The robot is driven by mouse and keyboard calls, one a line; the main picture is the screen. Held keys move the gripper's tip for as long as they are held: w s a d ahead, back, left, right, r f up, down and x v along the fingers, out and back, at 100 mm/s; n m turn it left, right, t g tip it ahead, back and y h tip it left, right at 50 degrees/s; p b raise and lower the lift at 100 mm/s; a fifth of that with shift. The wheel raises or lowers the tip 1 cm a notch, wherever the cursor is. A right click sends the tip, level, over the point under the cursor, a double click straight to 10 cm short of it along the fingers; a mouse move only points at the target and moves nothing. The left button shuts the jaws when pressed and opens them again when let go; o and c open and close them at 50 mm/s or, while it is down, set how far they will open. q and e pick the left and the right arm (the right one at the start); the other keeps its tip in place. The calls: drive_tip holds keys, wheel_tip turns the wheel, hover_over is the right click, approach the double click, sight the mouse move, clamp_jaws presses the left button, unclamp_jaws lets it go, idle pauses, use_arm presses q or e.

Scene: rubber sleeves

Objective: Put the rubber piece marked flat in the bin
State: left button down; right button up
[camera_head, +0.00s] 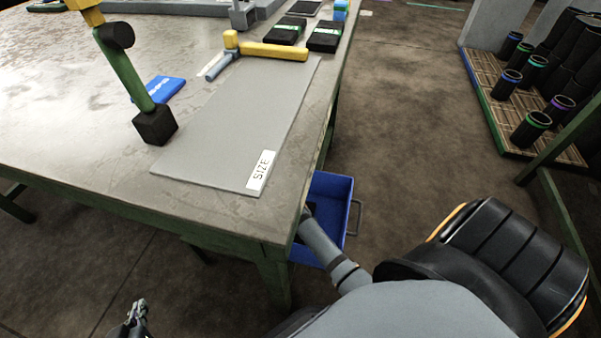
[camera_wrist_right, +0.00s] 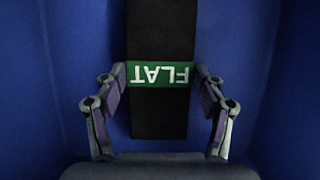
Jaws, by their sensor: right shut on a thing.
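The rubber piece marked FLAT (camera_wrist_right: 160,112) is black with a green band and white letters. In the right wrist view it stands between the fingers of my right gripper (camera_wrist_right: 162,88), which is shut on it. Blue walls of the bin (camera_wrist_right: 50,60) surround the piece and fingers. In the head view the blue bin (camera_head: 335,188) sits beside the table's right edge, and my right arm reaches down into it; the right gripper is hidden there. My left gripper (camera_head: 138,308) is low at the bottom left, off the table, too small to read its opening.
Black sleeves stand on a pallet (camera_head: 495,100) at right. Floor between is clear.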

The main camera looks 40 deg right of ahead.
idle(0.4)
drive_tip(key=o, duration=1.4)
drive_tip(key=shift+f, duration=0.1)
